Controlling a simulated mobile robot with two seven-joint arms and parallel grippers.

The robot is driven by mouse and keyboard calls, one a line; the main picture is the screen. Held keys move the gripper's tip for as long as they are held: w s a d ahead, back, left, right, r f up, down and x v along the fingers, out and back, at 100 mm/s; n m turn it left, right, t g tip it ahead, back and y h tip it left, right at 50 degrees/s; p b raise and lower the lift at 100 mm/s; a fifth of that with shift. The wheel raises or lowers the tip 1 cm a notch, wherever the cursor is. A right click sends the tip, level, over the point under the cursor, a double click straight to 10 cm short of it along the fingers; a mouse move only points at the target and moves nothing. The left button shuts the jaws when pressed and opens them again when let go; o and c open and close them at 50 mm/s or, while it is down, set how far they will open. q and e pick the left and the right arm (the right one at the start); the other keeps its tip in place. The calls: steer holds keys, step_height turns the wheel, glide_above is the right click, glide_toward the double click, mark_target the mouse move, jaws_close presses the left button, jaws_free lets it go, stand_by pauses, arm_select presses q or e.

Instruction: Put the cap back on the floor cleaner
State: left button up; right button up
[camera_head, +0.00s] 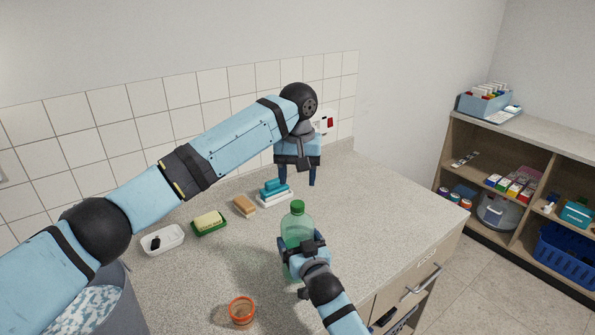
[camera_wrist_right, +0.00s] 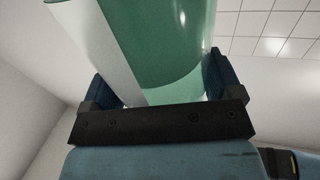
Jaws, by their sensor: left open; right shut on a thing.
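The floor cleaner is a translucent green bottle (camera_head: 298,227) standing upright near the right part of the counter. A darker green cap (camera_head: 297,206) shows at its top; whether it is fully seated I cannot tell. My right gripper (camera_head: 303,252) is shut on the bottle's body and hides part of it. In the right wrist view the green bottle (camera_wrist_right: 160,45), with a pale label, is between the two fingers of the right gripper (camera_wrist_right: 165,85). My left gripper (camera_head: 298,178) is open, empty, pointing down behind the bottle, apart from it.
On the counter (camera_head: 370,205) stand an orange cup-like item (camera_head: 241,310), a white dish (camera_head: 163,240), a green-edged sponge tray (camera_head: 209,223), a tan sponge (camera_head: 244,206) and blue-and-white items (camera_head: 273,193). The tiled wall (camera_head: 150,125) is behind. Counter right of the bottle is clear.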

mark_target(297, 203)
arm_select(q)
steer(key=n, duration=0.4)
steer(key=shift+r+n, duration=0.1)
steer(key=shift+n, duration=0.2)
steer(key=n, duration=0.4)
steer(key=shift+r, duration=0.15)
steer(key=n, duration=0.4)
steer(key=shift+r+n, duration=0.1)
steer(key=shift+n, duration=0.2)
steer(key=n, duration=0.4)
steer(key=shift+r, duration=0.1)
steer(key=shift+f, duration=4)
